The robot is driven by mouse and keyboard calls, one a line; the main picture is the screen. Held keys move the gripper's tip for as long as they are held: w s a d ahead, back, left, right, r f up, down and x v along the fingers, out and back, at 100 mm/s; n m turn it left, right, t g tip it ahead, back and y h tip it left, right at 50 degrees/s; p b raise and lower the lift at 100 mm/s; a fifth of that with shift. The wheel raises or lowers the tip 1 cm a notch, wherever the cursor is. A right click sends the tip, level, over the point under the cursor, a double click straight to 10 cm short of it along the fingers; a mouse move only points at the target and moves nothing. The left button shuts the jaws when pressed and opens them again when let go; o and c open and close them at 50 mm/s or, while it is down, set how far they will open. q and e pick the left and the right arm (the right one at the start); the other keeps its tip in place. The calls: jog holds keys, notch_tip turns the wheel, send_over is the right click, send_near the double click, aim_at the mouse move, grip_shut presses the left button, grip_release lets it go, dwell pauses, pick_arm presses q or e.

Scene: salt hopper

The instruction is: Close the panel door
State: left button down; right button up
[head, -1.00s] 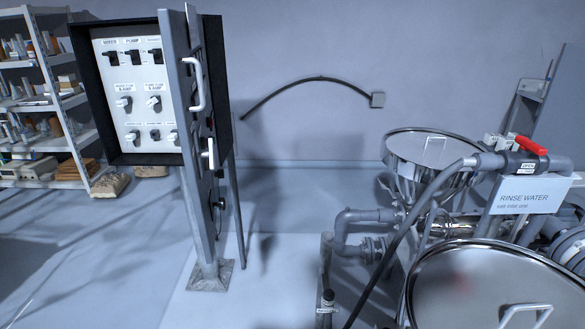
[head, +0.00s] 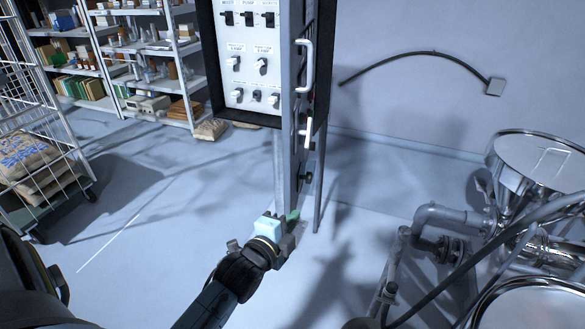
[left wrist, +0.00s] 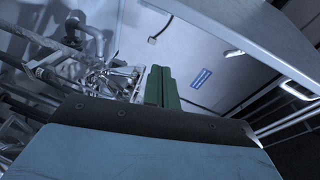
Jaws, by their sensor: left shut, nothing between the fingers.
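The grey electrical panel (head: 250,66) stands on a post, its face of switches and knobs showing. Its door (head: 299,80) is open, swung out toward me and seen nearly edge-on at the panel's right side. It has a long white handle (head: 307,66) and a smaller white handle (head: 307,132) below. My left gripper (head: 292,216) is below the door, in front of the post's lower part, apart from the handles. Its green fingers (left wrist: 162,86) are together and empty in the left wrist view, where a pale panel edge (left wrist: 235,30) crosses the upper right. My right gripper is out of view.
A wire cart with sacks (head: 40,160) stands at the left, and shelves (head: 150,60) at the back left. Pipes (head: 435,215) and a steel hopper (head: 535,160) fill the right.

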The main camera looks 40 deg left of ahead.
aim_at(291, 166)
pick_arm(q)
notch_tip(291, 166, up, 8)
jog(key=m+t, duration=0.2)
jog(key=w+a+p, duration=0.1)
jog(key=w+a, duration=0.1)
jog(key=w, duration=0.8)
jog(key=s+a, duration=0.1)
jog(key=s+a+p, duration=0.1)
jog(key=a, duration=0.1)
jog(key=shift+a+r, duration=0.15)
jog(key=shift+s+a, duration=0.1)
